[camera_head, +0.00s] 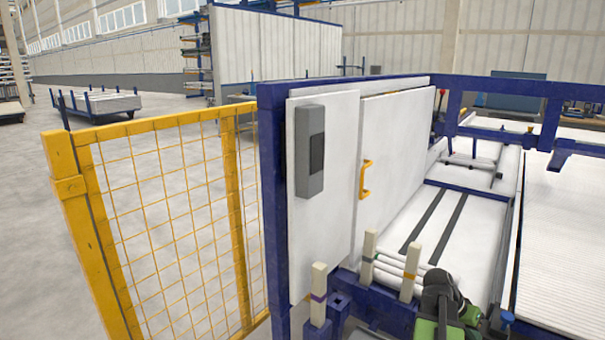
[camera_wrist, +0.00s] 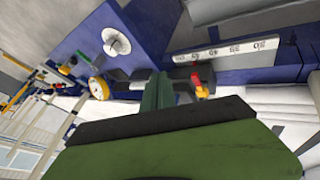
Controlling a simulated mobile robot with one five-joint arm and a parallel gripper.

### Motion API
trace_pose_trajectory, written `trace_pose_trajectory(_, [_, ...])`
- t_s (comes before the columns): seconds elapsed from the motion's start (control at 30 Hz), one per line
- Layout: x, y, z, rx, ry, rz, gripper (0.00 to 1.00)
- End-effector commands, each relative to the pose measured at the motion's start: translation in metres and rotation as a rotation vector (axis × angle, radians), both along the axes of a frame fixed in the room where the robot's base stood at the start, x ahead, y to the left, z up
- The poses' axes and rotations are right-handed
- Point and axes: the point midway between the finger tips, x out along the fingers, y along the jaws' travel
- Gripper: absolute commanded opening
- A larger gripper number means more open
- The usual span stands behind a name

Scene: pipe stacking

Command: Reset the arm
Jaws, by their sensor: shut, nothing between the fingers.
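My gripper (camera_wrist: 157,92) shows in the wrist view as two grey-green fingers pressed together, with nothing between them. Its broad green and black body fills the bottom of that view. In the head view, a green and black part of my arm (camera_head: 443,308) is at the lower right, beside the blue frame; the fingertips cannot be made out there. White pipes (camera_head: 388,268) lie stacked between cream posts (camera_head: 411,272) just left of my arm. The gripper is not holding a pipe.
A blue-framed machine with white panels (camera_head: 400,140) and a yellow handle (camera_head: 366,179) stands behind the pipes. A yellow mesh fence (camera_head: 165,200) is at the left.

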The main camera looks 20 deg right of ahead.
Motion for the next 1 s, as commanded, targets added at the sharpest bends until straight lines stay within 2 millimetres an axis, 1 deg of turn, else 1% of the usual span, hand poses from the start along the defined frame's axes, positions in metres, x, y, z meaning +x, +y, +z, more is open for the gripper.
trace_pose_trajectory(0.07, [0.0, 0.0, 0.0, 0.0, 0.0, 0.0, 0.0])
trace_pose_trajectory(0.1, [0.009, 0.005, 0.0, 0.0, 0.0, 0.016, 0.0])
trace_pose_trajectory(0.27, [0.036, 0.023, 0.0, 0.0, 0.0, 0.069, 0.0])
trace_pose_trajectory(0.37, [0.056, 0.038, 0.0, 0.0, 0.0, 0.108, 0.0])
trace_pose_trajectory(0.47, [0.08, 0.058, 0.0, 0.0, 0.0, 0.158, 0.0])
trace_pose_trajectory(0.57, [0.107, 0.084, -0.001, 0.006, -0.006, 0.216, 0.0])
trace_pose_trajectory(0.63, [0.126, 0.107, -0.003, 0.015, -0.012, 0.26, 0.0])
trace_pose_trajectory(0.67, [0.135, 0.118, -0.003, 0.021, -0.015, 0.282, 0.0])
trace_pose_trajectory(0.77, [0.167, 0.166, -0.008, 0.053, -0.027, 0.364, 0.0])
trace_pose_trajectory(0.8, [0.18, 0.19, -0.011, 0.074, -0.031, 0.406, 0.0])
trace_pose_trajectory(0.87, [0.2, 0.234, -0.015, 0.113, -0.034, 0.483, 0.0])
trace_pose_trajectory(0.9, [0.211, 0.266, -0.019, 0.145, -0.033, 0.54, 0.0])
trace_pose_trajectory(0.97, [0.223, 0.312, -0.024, 0.197, -0.026, 0.624, 0.0])
trace_pose_trajectory(1.0, [0.228, 0.341, -0.027, 0.231, -0.021, 0.677, 0.0])
